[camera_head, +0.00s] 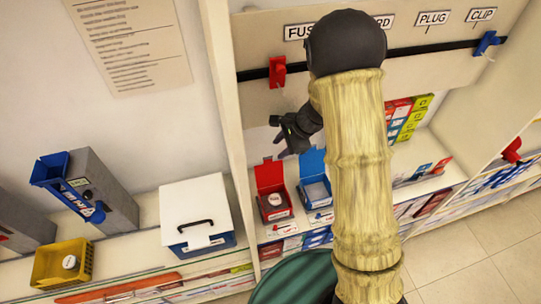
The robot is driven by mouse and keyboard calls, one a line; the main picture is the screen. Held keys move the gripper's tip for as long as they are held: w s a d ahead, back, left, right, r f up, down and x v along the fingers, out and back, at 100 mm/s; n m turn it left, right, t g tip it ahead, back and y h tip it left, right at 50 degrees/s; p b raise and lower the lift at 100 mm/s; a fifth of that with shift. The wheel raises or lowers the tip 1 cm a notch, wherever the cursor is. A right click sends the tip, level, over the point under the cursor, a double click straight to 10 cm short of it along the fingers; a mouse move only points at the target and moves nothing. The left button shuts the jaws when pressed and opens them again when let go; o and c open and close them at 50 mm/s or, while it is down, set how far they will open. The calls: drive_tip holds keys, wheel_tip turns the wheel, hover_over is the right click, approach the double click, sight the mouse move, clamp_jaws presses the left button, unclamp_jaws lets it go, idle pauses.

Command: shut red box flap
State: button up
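The red box (275,213) stands on the shelf at the lower middle of the head view. Its red flap (269,175) stands up at the back, so the box is open and a round white-topped item (275,199) shows inside. My black gripper (279,137) is above the box and a little to its right, apart from the flap and in front of the wall panel. It looks empty, but it is too small and dark to tell whether its fingers are open or shut.
A blue box (317,192) with its flap up stands right beside the red box. My bamboo-textured arm hides the shelf to its right. A white lidded case (196,205) and a yellow basket (62,264) are at left. Red (277,72) and blue (487,42) clips hang on a black rail.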

sight(268, 159)
drive_tip(key=p+x, duration=0.1)
drive_tip(key=x, duration=0.6)
drive_tip(key=shift+a+f, duration=0.15)
drive_tip(key=shift+f, duration=0.2)
clamp_jaws()
